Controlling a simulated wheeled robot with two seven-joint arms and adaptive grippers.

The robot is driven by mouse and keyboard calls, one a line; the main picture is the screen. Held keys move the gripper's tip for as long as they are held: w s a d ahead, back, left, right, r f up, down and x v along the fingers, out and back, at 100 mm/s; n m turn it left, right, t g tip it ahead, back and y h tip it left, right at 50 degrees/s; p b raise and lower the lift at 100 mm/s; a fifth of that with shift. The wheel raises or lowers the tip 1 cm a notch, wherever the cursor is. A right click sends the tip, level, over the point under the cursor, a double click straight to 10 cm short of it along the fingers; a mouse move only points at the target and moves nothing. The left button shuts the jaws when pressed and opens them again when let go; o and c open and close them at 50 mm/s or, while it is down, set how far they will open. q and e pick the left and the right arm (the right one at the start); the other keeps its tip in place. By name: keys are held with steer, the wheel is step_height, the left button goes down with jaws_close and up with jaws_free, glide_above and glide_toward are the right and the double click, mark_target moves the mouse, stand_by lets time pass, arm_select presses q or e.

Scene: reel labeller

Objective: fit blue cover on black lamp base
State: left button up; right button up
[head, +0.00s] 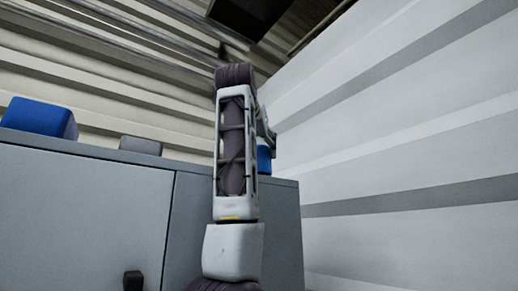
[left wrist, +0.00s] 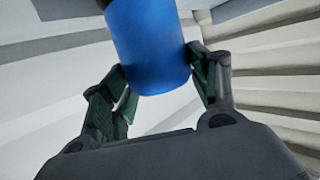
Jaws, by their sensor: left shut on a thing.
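The blue cover (left wrist: 150,48) is a smooth rounded cylinder at the top middle of the left wrist view. My left gripper (left wrist: 158,82) is shut on it, with one dark green finger pad on each side. In the head view a small part of the blue cover (head: 264,160) shows behind my left arm, above the cabinet top; my left gripper (head: 267,124) is mostly hidden there. A dark piece (left wrist: 70,8) shows at the top edge of the left wrist view beside the cover; I cannot tell whether it is the black lamp base. My right gripper is not in view.
A grey cabinet (head: 85,200) with a black knob (head: 133,281) stands in front. A blue box-shaped object (head: 38,117) and a small grey object (head: 140,146) are on its top at the left. A pale striped wall (head: 410,150) closes the right side.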

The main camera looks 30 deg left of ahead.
arm_select(q)
steer(key=shift+f, duration=0.1)
steer(key=o, duration=1)
steer(key=v, duration=1.2)
stand_by(0.4)
steer(key=shift+w, duration=0.1)
stand_by(0.9)
